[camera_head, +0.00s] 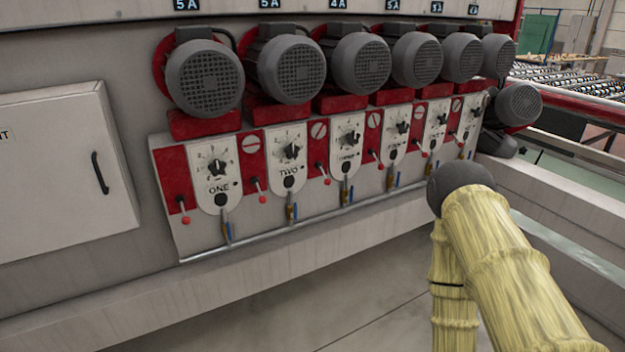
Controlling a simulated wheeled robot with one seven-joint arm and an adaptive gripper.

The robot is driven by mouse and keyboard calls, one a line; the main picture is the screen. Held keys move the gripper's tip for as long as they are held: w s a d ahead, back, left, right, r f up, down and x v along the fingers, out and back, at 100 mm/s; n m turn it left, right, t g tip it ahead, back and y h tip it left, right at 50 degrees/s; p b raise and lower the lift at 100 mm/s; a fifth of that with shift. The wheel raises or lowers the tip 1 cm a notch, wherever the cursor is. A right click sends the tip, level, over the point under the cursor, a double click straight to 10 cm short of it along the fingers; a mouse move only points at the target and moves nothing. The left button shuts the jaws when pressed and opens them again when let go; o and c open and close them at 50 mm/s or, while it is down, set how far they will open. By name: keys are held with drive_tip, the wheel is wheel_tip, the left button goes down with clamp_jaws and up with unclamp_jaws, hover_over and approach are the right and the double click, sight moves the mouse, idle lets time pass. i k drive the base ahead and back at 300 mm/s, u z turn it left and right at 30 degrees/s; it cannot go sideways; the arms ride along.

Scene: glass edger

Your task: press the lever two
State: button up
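The dial plate marked TWO (288,172) is second from the left in a row of white dial plates on the machine. A small lever with a red ball end (258,190) hangs just left of it, between plates ONE and TWO, its ball pointing down. A similar red-ball lever (183,209) hangs left of plate ONE (217,178), and another (322,173) hangs right of plate TWO. My arm, in a yellow sleeve with a dark rounded joint, shows at lower right, apart from these levers. My gripper is not in view.
Several grey motors (205,78) on red mounts stick out above the plates. A horizontal pipe (300,222) and a ledge (270,262) run below them. A white cabinet (60,170) with a black handle is at left. Open floor (300,315) lies in front.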

sight(263, 199)
drive_tip(key=k, duration=0.65)
drive_tip(key=u, duration=0.1)
drive_tip(key=i, duration=1.2)
drive_tip(key=u, duration=0.85)
